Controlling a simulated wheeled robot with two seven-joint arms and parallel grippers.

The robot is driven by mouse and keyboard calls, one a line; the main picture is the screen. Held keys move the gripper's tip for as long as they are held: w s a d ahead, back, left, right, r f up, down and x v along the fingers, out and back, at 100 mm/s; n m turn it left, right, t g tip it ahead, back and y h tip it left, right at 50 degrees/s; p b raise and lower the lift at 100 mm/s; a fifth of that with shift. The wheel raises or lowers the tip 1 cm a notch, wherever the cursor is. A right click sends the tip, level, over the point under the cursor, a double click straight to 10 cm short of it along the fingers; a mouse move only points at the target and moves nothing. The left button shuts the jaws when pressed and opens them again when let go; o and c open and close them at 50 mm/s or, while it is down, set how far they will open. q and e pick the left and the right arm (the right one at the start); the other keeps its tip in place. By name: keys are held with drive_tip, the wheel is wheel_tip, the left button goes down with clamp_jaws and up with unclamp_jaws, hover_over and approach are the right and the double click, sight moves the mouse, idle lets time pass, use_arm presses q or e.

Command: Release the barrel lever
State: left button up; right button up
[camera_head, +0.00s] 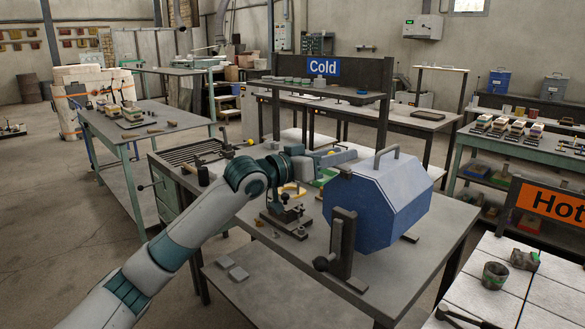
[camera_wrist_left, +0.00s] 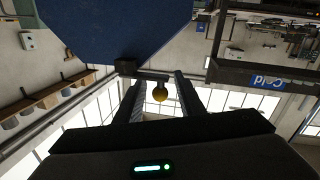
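The blue eight-sided barrel (camera_head: 385,205) stands on the grey workbench with a grey handle on top. In the left wrist view the barrel (camera_wrist_left: 115,25) fills the top. My left gripper (camera_head: 338,157) reaches the barrel's far left side. In the wrist view the left gripper (camera_wrist_left: 161,95) has its fingers apart on either side of the knob, with gaps visible. My right gripper is not in view.
The workbench (camera_head: 425,262) carries a dark upright stand (camera_head: 342,245) in front of the barrel and a small fixture (camera_head: 287,212) left of it. A white-topped table (camera_head: 550,300) with a dark cup (camera_head: 495,275) and a "Hot" sign (camera_head: 558,205) stand at right. A "Cold" sign (camera_head: 323,67) hangs behind.

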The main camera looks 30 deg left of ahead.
use_arm(q)
drive_tip(key=b+v, duration=0.2)
drive_tip(key=v, duration=1.3)
drive_tip(key=shift+s+b, duration=0.15)
drive_tip(key=shift+b, duration=0.15)
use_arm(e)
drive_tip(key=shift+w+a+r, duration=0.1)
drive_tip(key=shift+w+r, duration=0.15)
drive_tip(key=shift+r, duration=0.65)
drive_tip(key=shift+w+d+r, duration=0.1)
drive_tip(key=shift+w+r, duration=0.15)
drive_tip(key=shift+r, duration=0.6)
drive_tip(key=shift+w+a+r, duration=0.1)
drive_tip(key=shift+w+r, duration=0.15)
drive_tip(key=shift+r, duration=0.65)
use_arm(q)
drive_tip(key=shift+a, duration=0.1)
